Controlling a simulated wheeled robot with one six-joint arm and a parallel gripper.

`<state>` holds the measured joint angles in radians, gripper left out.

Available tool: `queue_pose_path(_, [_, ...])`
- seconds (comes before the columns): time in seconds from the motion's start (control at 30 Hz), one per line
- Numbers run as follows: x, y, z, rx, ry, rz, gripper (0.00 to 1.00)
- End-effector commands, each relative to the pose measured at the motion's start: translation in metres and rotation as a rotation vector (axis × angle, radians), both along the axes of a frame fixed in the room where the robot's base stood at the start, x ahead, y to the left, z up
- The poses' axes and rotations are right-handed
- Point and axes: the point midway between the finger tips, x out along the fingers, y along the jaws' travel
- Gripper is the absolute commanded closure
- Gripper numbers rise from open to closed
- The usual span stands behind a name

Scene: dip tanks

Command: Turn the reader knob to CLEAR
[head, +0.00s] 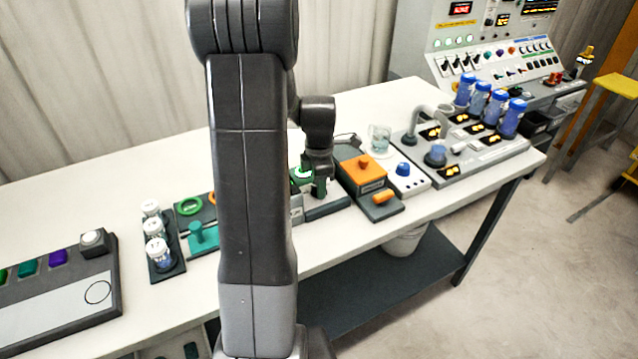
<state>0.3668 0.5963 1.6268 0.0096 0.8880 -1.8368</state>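My gripper (319,186) points down over a low dark-grey unit (330,207) behind my arm, right of the picture's middle. A green round part (302,174) shows just left of the gripper; I cannot tell whether they touch. The fingers are small and dark, so their opening is unclear. A white box (412,182) with a blue knob (404,169) and small dark marks stands further right, apart from the gripper. I cannot read any CLEAR label or tell for sure which part is the reader knob. My arm hides part of the bench.
An orange-topped box (362,172) stands between the gripper and the white box. A glass beaker (380,138) and a grey tray (490,158) with blue-capped jars are beyond. A rack (168,268) of white-capped vials and a button panel (60,300) are left.

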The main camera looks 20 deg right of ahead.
Motion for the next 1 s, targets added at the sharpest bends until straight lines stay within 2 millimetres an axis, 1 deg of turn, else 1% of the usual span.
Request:
queue_pose_path(0.03, [0.0, 0.0, 0.001, -0.001, -0.001, 0.0, 0.53])
queue_pose_path(0.07, [0.0, 0.0, 0.001, -0.001, -0.001, 0.0, 0.47])
queue_pose_path(0.1, [0.0, 0.0, 0.0, 0.0, -0.001, 0.0, 0.44])
queue_pose_path(0.37, [0.0, 0.0, 0.001, 0.0, 0.0, -0.001, 0.44])
queue_pose_path(0.47, [0.0, 0.0, 0.007, 0.0, -0.002, -0.001, 0.44])
queue_pose_path(0.57, [0.0, 0.0, 0.02, -0.001, -0.004, -0.001, 0.44])
queue_pose_path(0.67, [0.0, 0.0, 0.042, -0.001, -0.005, -0.001, 0.44])
queue_pose_path(0.8, [-0.001, 0.0, 0.075, -0.003, -0.006, -0.001, 0.44])
queue_pose_path(1.0, [-0.003, 0.0, 0.115, -0.001, -0.004, -0.001, 0.44])
